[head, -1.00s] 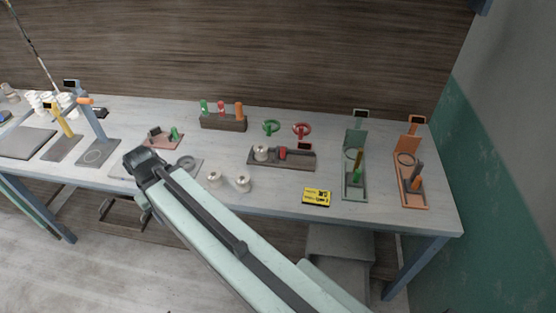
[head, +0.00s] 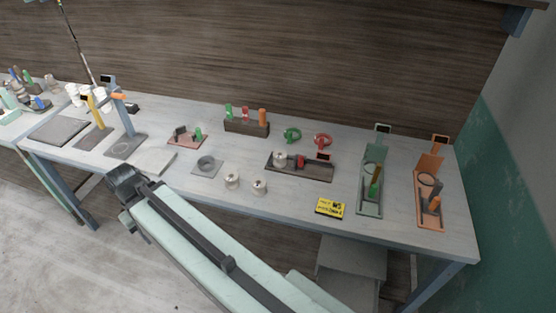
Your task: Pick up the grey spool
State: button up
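Two small pale grey spools stand close together near the table's front edge, a left one (head: 232,181) and a right one (head: 259,187). A similar pale spool (head: 280,160) stands in the dark tray behind them. I cannot tell from colour which one is the grey spool. A dark grey ring-shaped piece (head: 207,162) lies on a flat grey plate to their left. My gripper (head: 122,190) is at the table's front edge, left of the spools and well apart from them. Its fingers do not show clearly, and I see nothing held in it.
The dark tray (head: 318,173) also holds a red piece. A yellow box (head: 330,207) lies front right. Green (head: 369,204) and orange (head: 430,215) stands are at the right. A wooden block with coloured pegs (head: 246,127) is at the back. Tall stands are at the left.

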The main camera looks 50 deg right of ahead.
aim_at(280, 159)
jog(key=i, duration=1)
